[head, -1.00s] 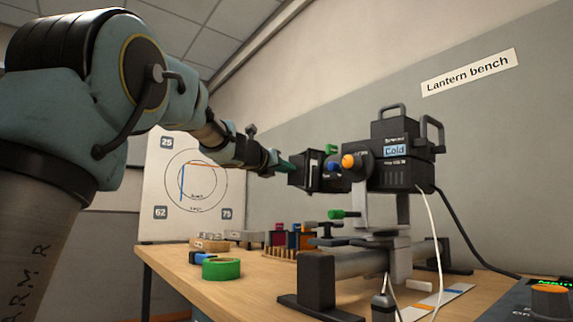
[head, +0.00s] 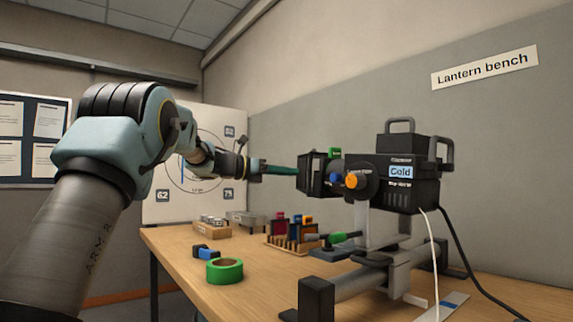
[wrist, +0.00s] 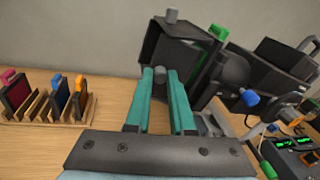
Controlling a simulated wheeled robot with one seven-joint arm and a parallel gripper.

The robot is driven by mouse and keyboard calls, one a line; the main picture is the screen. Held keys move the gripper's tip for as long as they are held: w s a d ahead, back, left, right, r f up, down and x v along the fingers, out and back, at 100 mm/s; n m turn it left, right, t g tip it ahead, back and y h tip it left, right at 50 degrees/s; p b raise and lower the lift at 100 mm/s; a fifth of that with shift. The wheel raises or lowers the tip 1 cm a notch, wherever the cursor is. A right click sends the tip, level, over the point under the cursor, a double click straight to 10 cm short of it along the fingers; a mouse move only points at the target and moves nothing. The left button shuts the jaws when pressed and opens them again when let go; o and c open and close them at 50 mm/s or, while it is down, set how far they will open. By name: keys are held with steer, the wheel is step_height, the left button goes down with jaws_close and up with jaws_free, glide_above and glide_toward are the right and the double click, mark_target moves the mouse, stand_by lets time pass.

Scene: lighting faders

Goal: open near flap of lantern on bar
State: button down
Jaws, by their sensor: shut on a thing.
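The black lantern (head: 405,170) sits on a stand over the grey bar, with a "Cold" display on its near side. Dark flaps frame its front, at the left end. The near flap (head: 316,176) stands out from the front. My gripper (head: 294,171) reaches it from the left with teal fingers. In the wrist view, my fingers (wrist: 160,78) are shut on a grey knob (wrist: 159,71) at the lower edge of a dark flap panel (wrist: 168,50). The contact itself is partly hidden. Other grey knobs show at the top and right of the flaps.
A green tape roll (head: 225,270) and a blue-black item (head: 206,252) lie on the wooden table. A wooden rack of coloured frames (head: 292,240) stands below the lantern front. The grey bar (head: 352,288) is in front, with cables hanging at right.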

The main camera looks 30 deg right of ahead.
stand_by(0.3)
steer(key=c, duration=0.8)
jaws_free()
steer(key=shift+o, duration=0.2)
steer(key=a, duration=1)
steer(key=shift+w+a+r, duration=0.2)
steer(key=shift+a+r, duration=0.1)
steer(key=shift+r, duration=0.1)
steer(key=shift+f, duration=0.1)
